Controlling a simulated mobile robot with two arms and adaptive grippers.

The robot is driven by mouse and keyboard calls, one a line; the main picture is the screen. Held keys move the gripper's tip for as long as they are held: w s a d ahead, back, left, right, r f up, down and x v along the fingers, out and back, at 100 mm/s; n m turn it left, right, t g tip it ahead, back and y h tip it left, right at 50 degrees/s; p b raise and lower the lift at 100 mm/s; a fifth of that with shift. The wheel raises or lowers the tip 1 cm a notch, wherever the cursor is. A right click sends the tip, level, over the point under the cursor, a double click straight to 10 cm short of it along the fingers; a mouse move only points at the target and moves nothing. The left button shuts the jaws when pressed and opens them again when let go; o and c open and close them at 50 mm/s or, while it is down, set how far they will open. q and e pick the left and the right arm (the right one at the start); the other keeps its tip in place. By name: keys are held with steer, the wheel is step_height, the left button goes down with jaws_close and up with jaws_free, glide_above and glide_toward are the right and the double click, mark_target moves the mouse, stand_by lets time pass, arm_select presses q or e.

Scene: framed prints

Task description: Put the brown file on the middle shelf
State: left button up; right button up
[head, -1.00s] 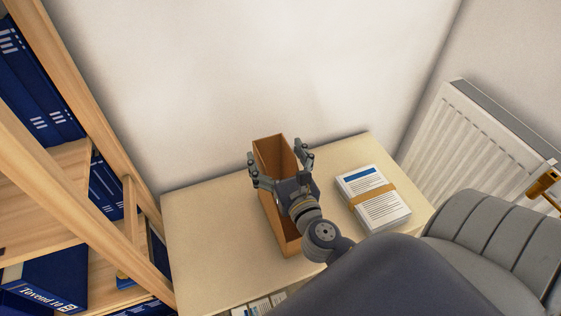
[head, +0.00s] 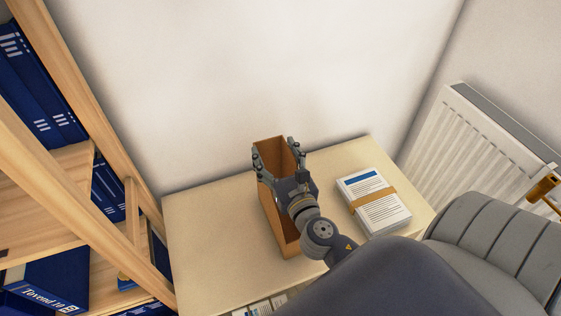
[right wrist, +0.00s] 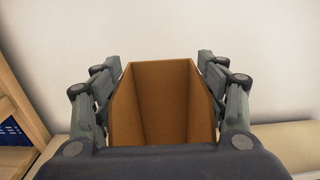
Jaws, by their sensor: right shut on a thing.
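The brown file (head: 270,150) is an open-topped box standing upright on the light wooden cabinet top (head: 205,225). My right gripper (head: 277,160) is above it, with one finger on each side, shut on its side walls. In the right wrist view the brown file (right wrist: 163,100) fills the space between the fingers of the right gripper (right wrist: 163,75). The wooden shelf unit (head: 75,125) stands at the left; its middle board (head: 45,195) shows in part and has a bare stretch. My left gripper is not in view.
A banded stack of papers (head: 373,200) lies right of the file. Blue binders (head: 40,95) stand on the shelves, behind a slanting wooden post. A white radiator (head: 470,140) and a grey chair (head: 495,235) are at the right. The wall is close behind the cabinet.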

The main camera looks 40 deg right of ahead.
steer(key=s+r, duration=0.2)
steer(key=s, duration=0.6)
steer(key=s+r, duration=0.3)
steer(key=s, duration=0.5)
steer(key=shift+d+b, duration=0.25)
steer(key=shift+b, duration=0.1)
